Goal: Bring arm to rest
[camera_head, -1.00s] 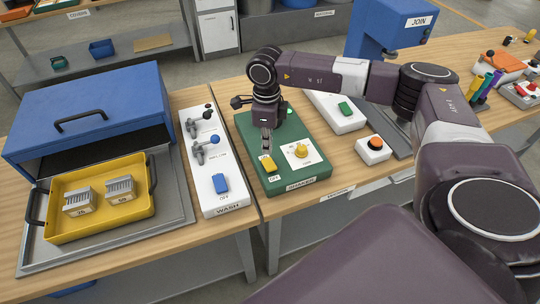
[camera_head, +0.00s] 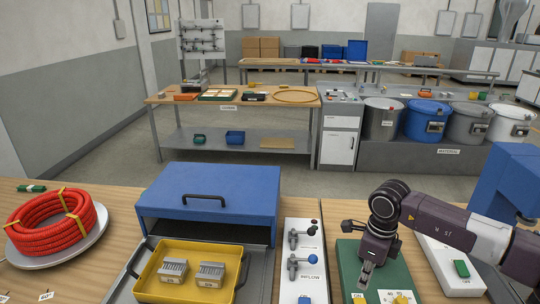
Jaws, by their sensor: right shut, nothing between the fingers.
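My right arm comes in from the right, with its dark purple links (camera_head: 440,217) reaching over the green control panel (camera_head: 398,272). My right gripper (camera_head: 366,280) points down over the left part of this panel, shut and empty. Its tips are just above a yellow switch (camera_head: 358,298) in the picture; I cannot tell whether they touch it. A yellow knob on a white plate (camera_head: 396,297) is to the right, cut by the bottom edge. My left gripper is not in view.
A white valve panel (camera_head: 304,270) stands left of the green panel. Further left are a yellow tray (camera_head: 164,290) with two metal blocks, a blue hood (camera_head: 216,192) and a red conduit coil (camera_head: 52,222). A white panel with a green switch (camera_head: 452,270) and a blue machine (camera_head: 507,185) are at right.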

